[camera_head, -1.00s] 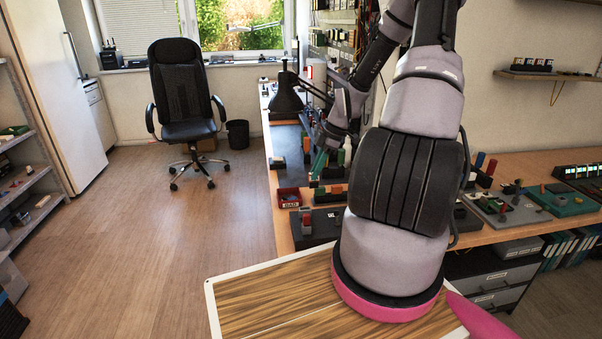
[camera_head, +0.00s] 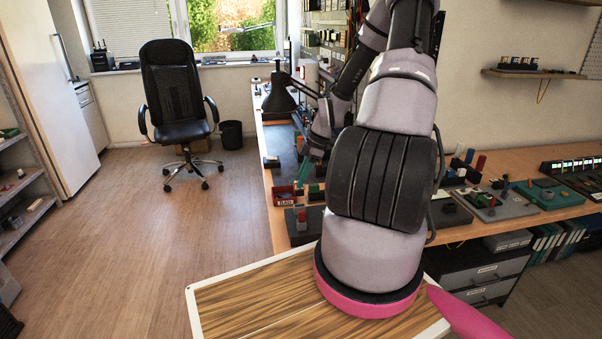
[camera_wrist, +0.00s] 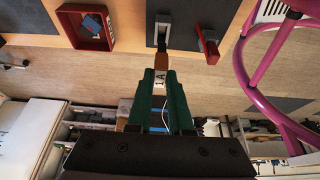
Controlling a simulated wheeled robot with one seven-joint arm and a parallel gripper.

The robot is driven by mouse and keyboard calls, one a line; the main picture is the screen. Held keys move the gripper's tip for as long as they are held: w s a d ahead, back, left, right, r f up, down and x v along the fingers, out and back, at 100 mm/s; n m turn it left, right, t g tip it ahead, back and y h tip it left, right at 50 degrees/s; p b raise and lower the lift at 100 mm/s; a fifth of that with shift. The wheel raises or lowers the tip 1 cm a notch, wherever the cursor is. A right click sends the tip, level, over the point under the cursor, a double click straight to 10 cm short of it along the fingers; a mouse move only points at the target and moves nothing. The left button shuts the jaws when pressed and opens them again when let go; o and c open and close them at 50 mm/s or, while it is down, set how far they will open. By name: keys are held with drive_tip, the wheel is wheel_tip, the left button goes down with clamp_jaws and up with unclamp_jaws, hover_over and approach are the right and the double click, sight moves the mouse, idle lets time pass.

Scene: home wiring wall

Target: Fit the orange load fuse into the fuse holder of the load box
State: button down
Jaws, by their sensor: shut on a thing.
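My gripper (camera_wrist: 161,92) is shut on the orange load fuse (camera_wrist: 161,61), whose white label reads 1A. In the wrist view, the load box (camera_wrist: 185,14) is a dark plate at the top. It carries a pale grey fuse holder (camera_wrist: 163,32) and a red lever (camera_wrist: 208,46). The fuse's end is in line with the holder and close to it in the picture; I cannot tell whether they touch. In the head view, my gripper (camera_head: 305,170) is small and partly hidden by my arm.
A red bin (camera_wrist: 60,28) with blue pieces lies beside the load box; the head view shows the red bin (camera_head: 276,194) on the bench's edge. A black lamp (camera_head: 279,97) stands farther back. Devices crowd the bench to the right.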

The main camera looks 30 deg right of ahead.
sight(302, 193)
drive_tip(key=shift+f, duration=1.4)
drive_tip(key=shift+f, duration=1.6)
idle(0.4)
drive_tip(key=c, duration=0.7)
unclamp_jaws()
drive_tip(key=shift+c, duration=0.2)
drive_tip(key=shift+d, duration=0.1)
drive_tip(key=v, duration=1)
drive_tip(key=shift+r, duration=0.3)
drive_tip(key=shift+d+r, duration=0.1)
